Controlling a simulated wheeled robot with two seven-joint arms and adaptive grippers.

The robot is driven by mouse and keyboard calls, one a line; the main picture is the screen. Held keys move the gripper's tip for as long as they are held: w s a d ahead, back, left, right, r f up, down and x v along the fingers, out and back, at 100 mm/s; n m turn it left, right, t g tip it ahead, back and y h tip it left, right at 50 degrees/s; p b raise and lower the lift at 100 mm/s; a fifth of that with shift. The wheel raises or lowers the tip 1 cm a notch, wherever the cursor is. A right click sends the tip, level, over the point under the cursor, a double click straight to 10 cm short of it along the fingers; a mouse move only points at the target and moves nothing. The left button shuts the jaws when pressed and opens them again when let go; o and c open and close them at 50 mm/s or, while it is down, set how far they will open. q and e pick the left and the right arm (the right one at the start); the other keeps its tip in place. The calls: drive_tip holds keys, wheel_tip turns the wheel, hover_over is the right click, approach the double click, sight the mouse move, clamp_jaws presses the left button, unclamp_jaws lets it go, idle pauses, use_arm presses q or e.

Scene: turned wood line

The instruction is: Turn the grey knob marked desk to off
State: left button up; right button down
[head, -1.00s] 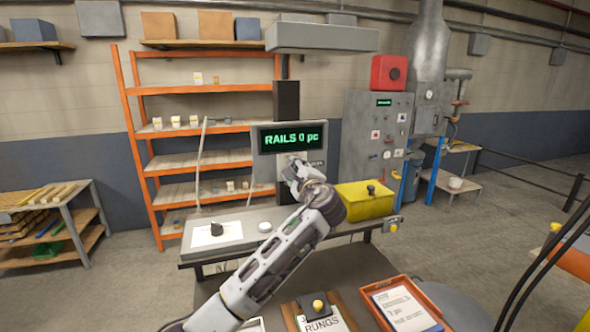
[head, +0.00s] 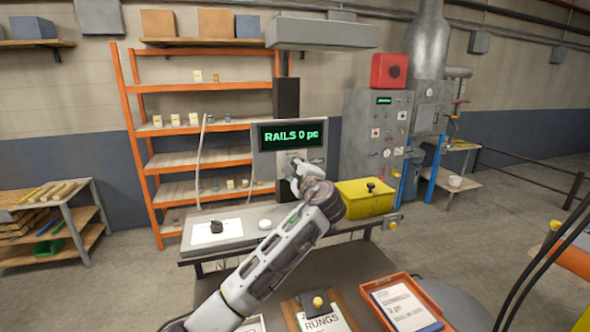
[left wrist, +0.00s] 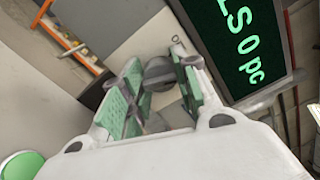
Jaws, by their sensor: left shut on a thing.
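The grey knob (left wrist: 159,73) sits on the light panel under the green-lettered display (head: 290,135). In the left wrist view it is between the green-padded fingers of my left gripper (left wrist: 160,90), which is shut on it. Small dark lettering starting with an O shows on the panel just above the knob; the rest is hidden by a finger. In the head view my left gripper (head: 291,172) is at the panel below the display and hides the knob. The knob's pointer direction and the desk marking cannot be read. My right gripper is not in view.
The display reads RAILS 0 pc. A bench (head: 250,220) below carries a dark knob on a white plate (head: 215,235), a white round button (head: 265,224) and a yellow box (head: 366,199). An orange tray (head: 400,305) is at the front.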

use_arm(q)
drive_tip(key=shift+f+n+b, duration=0.15)
drive_tip(key=shift+n+b, duration=0.8)
drive_tip(key=shift+n, duration=0.05)
drive_tip(key=shift+f+n+b, duration=0.1)
drive_tip(key=shift+n+b, duration=0.8)
drive_tip(key=shift+n, duration=0.1)
drive_tip(key=shift+n+b, duration=1.65)
drive_tip(key=shift+n, duration=0.65)
drive_tip(key=shift+r, duration=0.1)
drive_tip(key=o, duration=0.7)
drive_tip(key=shift+o, duration=0.3)
drive_tip(key=shift+r, duration=0.1)
drive_tip(key=v, duration=0.7)
drive_tip(key=shift+s, duration=0.2)
